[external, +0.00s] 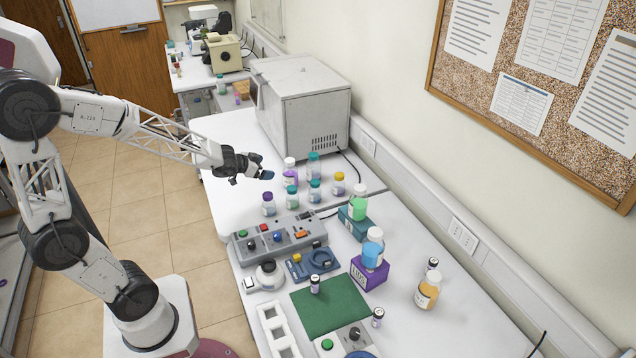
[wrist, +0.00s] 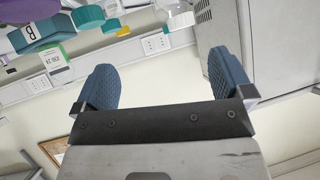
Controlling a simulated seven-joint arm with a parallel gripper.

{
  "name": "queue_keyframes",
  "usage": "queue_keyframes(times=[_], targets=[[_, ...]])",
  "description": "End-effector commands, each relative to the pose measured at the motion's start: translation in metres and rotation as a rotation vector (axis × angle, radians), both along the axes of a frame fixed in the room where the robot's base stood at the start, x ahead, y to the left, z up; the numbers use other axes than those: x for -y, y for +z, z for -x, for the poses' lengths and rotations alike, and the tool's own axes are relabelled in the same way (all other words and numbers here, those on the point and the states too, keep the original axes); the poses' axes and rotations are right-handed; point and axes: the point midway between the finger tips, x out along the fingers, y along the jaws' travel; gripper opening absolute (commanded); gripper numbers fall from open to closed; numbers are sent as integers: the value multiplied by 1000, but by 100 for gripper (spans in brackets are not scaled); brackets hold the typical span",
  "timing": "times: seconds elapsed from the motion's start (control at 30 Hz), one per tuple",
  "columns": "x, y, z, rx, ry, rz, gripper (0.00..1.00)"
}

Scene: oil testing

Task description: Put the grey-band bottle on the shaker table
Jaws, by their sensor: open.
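My gripper (external: 266,174) is open and empty above the white bench, just left of a group of bottles. Its two blue fingers are spread wide in the wrist view (wrist: 162,62), with nothing between them. Small dark-capped vials (external: 315,284) stand nearer the front. I cannot tell which bottle has the grey band. A white unit with a green button and knob (external: 341,343), cut off at the bottom edge, may be the shaker table.
A grey control box (external: 279,240), a blue device (external: 313,264), a green mat (external: 330,306) and a white rack (external: 273,322) crowd the bench. Bottles of coloured liquid, some on boxes (external: 369,274), stand along its right. A large grey oven (external: 300,95) is behind.

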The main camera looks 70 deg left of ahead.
Motion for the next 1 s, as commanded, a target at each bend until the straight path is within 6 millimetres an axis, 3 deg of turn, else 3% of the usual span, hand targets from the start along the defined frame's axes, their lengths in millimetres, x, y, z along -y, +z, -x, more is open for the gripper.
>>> queue_keyframes(times=[0.37,0.8,1.0], targets=[[89,37,66,-238,94,-10,98],[204,53,189,-582,18,103,98],[243,56,241,-715,-64,158,98]])
